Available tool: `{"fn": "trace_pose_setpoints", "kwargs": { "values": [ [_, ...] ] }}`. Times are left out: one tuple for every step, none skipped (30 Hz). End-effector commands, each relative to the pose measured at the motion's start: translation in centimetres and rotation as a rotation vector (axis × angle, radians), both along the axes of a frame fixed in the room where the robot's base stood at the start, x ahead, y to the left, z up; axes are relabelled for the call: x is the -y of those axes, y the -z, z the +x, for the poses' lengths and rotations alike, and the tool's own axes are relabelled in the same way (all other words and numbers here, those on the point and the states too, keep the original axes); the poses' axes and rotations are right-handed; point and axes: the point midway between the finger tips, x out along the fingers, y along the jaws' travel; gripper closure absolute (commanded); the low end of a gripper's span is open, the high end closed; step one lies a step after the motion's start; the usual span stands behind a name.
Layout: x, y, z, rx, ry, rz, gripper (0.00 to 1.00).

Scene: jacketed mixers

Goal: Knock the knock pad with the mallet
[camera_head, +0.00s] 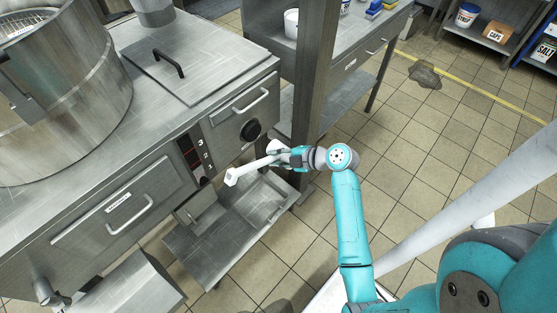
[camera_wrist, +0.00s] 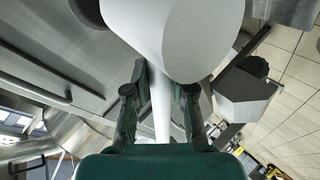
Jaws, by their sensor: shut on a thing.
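My gripper (camera_head: 285,155) is shut on the handle of a white mallet in the head view. In the wrist view, the pale handle (camera_wrist: 160,105) lies between my gripper's two dark fingers (camera_wrist: 160,100), and a large white rounded shape (camera_wrist: 190,35) fills the top. I cannot pick out the knock pad for certain in either view. The mallet head appears apart from the cabinet front.
The steel cabinet has a black knob (camera_head: 251,130), a dark control panel (camera_head: 190,152) and drawers with handles. A large jacketed vessel (camera_head: 60,85) stands on its left. A steel post (camera_head: 313,75) rises close behind my gripper. Tiled floor (camera_head: 440,150) is open to the right.

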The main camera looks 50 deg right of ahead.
Motion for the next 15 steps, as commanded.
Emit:
{"fn": "trace_pose_setpoints", "kwargs": {
  "values": [
    [-0.2, -0.2, 1.0, 0.003, -0.005, -0.002, 1.0],
    [-0.2, -0.1, 1.6, 0.003, -0.005, -0.002, 1.0],
    [-0.2, -0.2, 2.5, 0.004, -0.005, -0.003, 1.0],
    [-0.2, -0.2, 3.1, 0.003, -0.006, -0.003, 1.0],
    [-0.2, -0.1, 3.8, 0.003, -0.005, -0.002, 1.0],
    [-0.3, -0.2, 4.7, 0.004, -0.005, -0.003, 1.0],
    [-0.3, -0.2, 5.3, 0.003, -0.005, -0.002, 1.0],
    [-0.3, -0.2, 5.9, 0.003, -0.005, -0.002, 1.0],
    [-0.3, -0.1, 6.7, 0.002, -0.004, -0.002, 1.0],
    [-0.3, -0.1, 7.3, 0.003, -0.003, -0.002, 1.0],
    [-0.4, -0.2, 7.8, 0.003, -0.003, -0.002, 1.0],
    [-0.4, -0.1, 8.4, 0.002, -0.003, -0.002, 1.0],
    [-0.4, -0.1, 8.8, 0.002, -0.003, -0.002, 1.0],
    [-0.4, -0.1, 9.2, 0.002, -0.002, -0.003, 1.0],
    [-0.3, -0.1, 9.4, 0.001, 0.0, -0.002, 1.0]
  ]
}}
